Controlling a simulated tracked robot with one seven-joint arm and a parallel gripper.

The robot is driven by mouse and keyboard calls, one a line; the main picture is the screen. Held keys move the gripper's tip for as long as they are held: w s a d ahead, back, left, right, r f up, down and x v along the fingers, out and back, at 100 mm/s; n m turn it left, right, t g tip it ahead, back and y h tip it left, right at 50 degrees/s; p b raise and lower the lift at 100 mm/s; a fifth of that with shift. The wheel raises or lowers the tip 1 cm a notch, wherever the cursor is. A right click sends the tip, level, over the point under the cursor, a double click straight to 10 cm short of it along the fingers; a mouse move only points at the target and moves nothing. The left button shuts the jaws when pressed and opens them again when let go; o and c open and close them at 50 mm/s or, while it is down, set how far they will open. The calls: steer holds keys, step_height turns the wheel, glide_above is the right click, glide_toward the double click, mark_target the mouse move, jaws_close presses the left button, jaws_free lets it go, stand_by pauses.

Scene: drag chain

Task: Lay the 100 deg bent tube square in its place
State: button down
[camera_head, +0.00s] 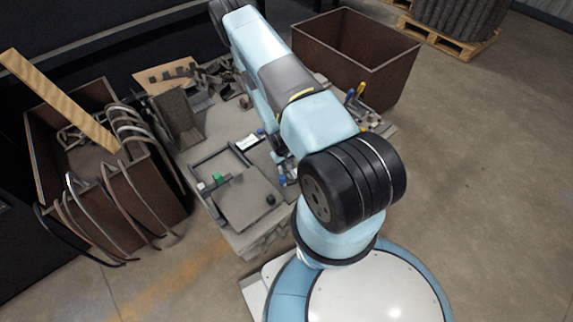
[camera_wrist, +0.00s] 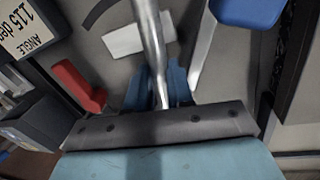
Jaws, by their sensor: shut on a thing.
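My gripper (camera_wrist: 160,88), with blue fingers, is shut on a shiny metal tube (camera_wrist: 149,28) in the wrist view. The tube runs from between the fingers up to the picture's top edge. Its bend and angle cannot be read here. A second bright metal length (camera_wrist: 204,48) slants just right of it; whether both are one piece I cannot tell. A blank-looking white plate (camera_wrist: 138,36) lies behind the held tube. In the head view my arm hides the gripper and the tube. The tube's place cannot be made out.
A sign reading "115 deg ANGLE" (camera_wrist: 22,32), a red part (camera_wrist: 78,86) and a blue part (camera_wrist: 248,10) are close around the gripper. The cluttered workbench (camera_head: 250,205) stands between a rusty bin (camera_head: 165,195) with bent tubes and an open brown bin (camera_head: 375,70).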

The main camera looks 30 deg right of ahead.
steer(key=c, duration=1.1)
jaws_free()
steer(key=shift+o, duration=0.9)
steer(key=shift+a, duration=0.1)
steer(key=shift+a, duration=0.1)
step_height(320, 180, up, 14)
steer(key=a, duration=0.2)
steer(key=shift+f, duration=0.25)
